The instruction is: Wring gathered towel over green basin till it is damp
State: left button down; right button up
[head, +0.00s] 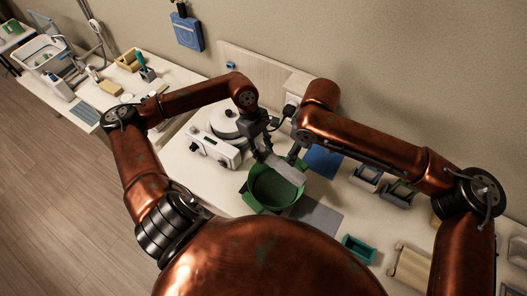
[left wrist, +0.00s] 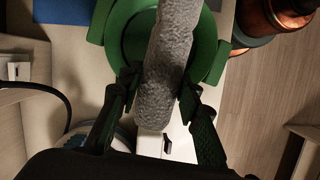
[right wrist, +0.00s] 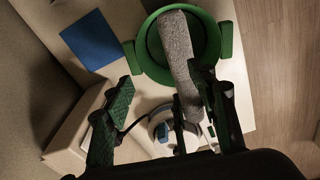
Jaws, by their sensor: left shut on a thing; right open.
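The gathered grey towel (head: 284,168) is a thick roll stretched across the top of the green basin (head: 249,197). My left gripper (head: 263,154) is shut around one end of the towel; in the left wrist view the towel (left wrist: 170,55) passes between its two fingers (left wrist: 160,92). My right gripper (head: 294,156) is open at the basin's back side. In the right wrist view its fingers (right wrist: 168,95) are spread apart, and the towel (right wrist: 177,45) lies nearer the right finger. I cannot tell whether the towel is wet.
A white warmer unit (head: 213,148) stands left of the basin. A blue mat (head: 324,161) lies behind it and a grey mat (head: 318,216) to its right. Small trays (head: 366,177) and a teal box (head: 358,248) stand further right on the table.

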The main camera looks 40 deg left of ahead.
aim_at(294, 173)
jog(key=s, duration=0.1)
jog(key=s+f, duration=0.1)
jog(key=s+d+h, duration=0.1)
jog(key=shift+f+g, duration=0.3)
jog(key=shift+f, duration=0.05)
jog(key=shift+n, duration=0.3)
jog(key=shift+a+f, duration=0.1)
jog(key=shift+f, duration=4.3)
grip_shut()
